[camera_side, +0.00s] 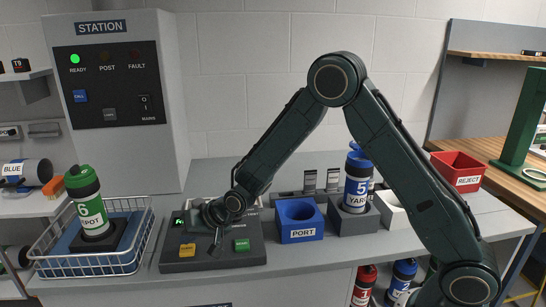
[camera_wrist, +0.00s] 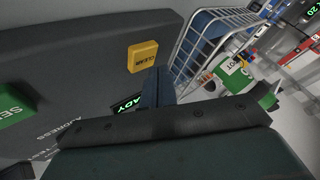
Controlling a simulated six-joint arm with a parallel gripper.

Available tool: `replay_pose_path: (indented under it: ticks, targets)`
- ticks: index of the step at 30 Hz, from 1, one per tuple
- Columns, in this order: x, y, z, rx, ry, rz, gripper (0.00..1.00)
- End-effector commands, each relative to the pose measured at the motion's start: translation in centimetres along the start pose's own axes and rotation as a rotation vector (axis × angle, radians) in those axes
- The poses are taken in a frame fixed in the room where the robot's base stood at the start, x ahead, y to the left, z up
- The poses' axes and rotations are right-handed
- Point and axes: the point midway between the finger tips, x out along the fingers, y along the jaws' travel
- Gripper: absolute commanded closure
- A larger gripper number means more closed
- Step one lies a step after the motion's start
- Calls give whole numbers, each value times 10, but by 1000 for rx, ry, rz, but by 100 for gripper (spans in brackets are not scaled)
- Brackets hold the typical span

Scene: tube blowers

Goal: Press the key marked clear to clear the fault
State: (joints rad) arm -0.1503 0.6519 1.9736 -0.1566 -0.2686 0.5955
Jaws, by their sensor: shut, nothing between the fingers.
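The yellow key marked CLEAR (camera_wrist: 143,56) is on the dark console (camera_side: 212,262); it also shows in the side view (camera_side: 187,250), at the left front. A green key (camera_side: 241,245) is to its right and shows partly in the wrist view (camera_wrist: 14,107). My gripper (camera_side: 215,250) is over the console between the two keys, fingers pointing down. In the wrist view its shut, empty fingers (camera_wrist: 157,78) end close beside the yellow key. I cannot tell their height above the console.
The station panel (camera_side: 109,84) has its green READY lamp lit; POST and FAULT look dark. A wire basket (camera_side: 92,262) with a green bottle (camera_side: 88,203) stands left of the console. The blue PORT block (camera_side: 299,234) stands close on its right.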

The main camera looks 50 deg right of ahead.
Motion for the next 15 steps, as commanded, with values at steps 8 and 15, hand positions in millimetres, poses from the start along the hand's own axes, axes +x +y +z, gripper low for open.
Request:
replay_pose_path:
  ticks: [8,15]
  targets:
    - [0,0,0,0,1,0,100]
    - [-4,-4,-4,0,3,-2,100]
